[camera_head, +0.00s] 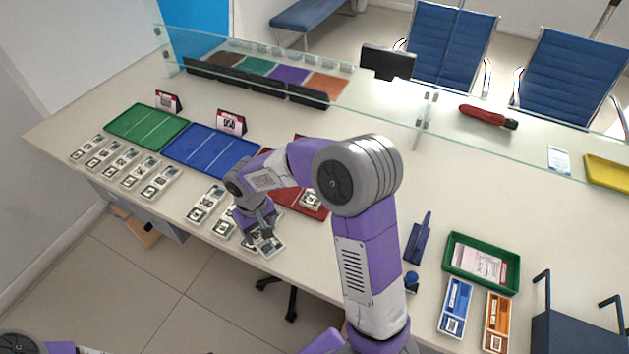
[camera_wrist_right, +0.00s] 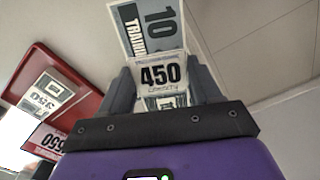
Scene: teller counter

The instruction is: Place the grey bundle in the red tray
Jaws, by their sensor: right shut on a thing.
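The grey bundle (camera_wrist_right: 147,30) has a "10 TRAINING" face and a white band printed "450". It sits between the fingers of my right gripper (camera_wrist_right: 165,95), which is shut on it. In the head view my right gripper (camera_head: 262,222) is low over the near edge of the counter, by the white holders in front of the red tray. The red tray (camera_head: 290,197) is partly hidden behind my right arm. It holds at least one bundle (camera_head: 311,200). My left gripper is out of view.
A blue tray (camera_head: 205,150) and a green tray (camera_head: 150,128) lie to the left. White holders with bundles (camera_head: 205,203) line the near edge. A glass screen (camera_head: 425,120) stands behind. A dark green tray (camera_head: 481,283) and a stapler-like blue thing (camera_head: 419,240) are to the right.

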